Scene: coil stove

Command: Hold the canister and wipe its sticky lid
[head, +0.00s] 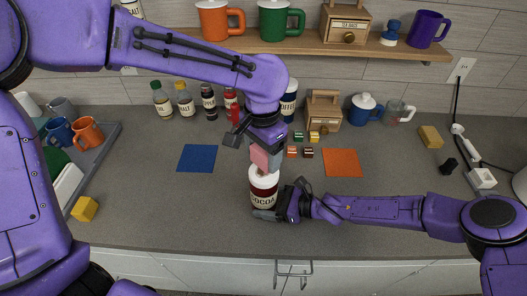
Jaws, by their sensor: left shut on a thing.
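The white cocoa canister (264,190), with a dark red label, stands upright on the grey counter. My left gripper (265,150) comes down from above, shut on a pink sponge (260,157). The sponge is right at the canister's lid and hides part of it; I cannot tell whether they touch. Any sticky patch on the lid is not visible. My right gripper (278,208) is low at the canister's right side, with one finger across the front of its base. The other finger is mostly hidden, so I cannot tell whether it grips.
A blue mat (197,158) lies left of the canister and an orange mat (342,163) right. Small colored blocks (307,153) sit behind it. Bottles, a wooden box (323,111) and mugs line the back. A grey tray (98,151) stands left.

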